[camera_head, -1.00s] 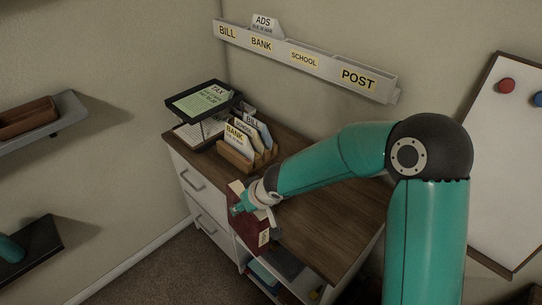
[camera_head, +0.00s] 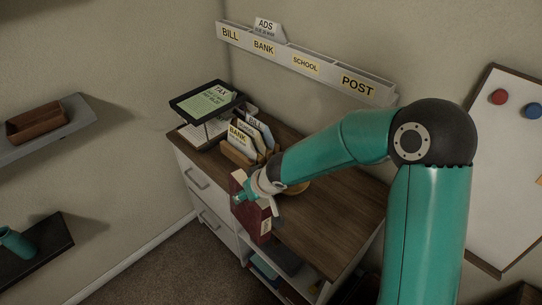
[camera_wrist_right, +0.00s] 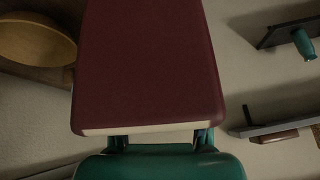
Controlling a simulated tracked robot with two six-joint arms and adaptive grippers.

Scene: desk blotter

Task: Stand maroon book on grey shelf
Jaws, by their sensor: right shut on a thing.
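The maroon book (camera_head: 256,222) is upright in front of the wooden cabinet's front edge in the head view. My right gripper (camera_head: 256,194) is shut on it and holds it off the floor. In the right wrist view the book (camera_wrist_right: 150,65) fills the upper middle, its pale page edge facing me. The grey shelf (camera_head: 74,123) is on the left wall, well left of the book; it also shows at the right of the right wrist view (camera_wrist_right: 282,126). My left gripper is not in view.
A brown wooden box (camera_head: 37,122) sits on the grey shelf. A dark shelf (camera_head: 42,262) below holds a teal vase (camera_head: 16,242).

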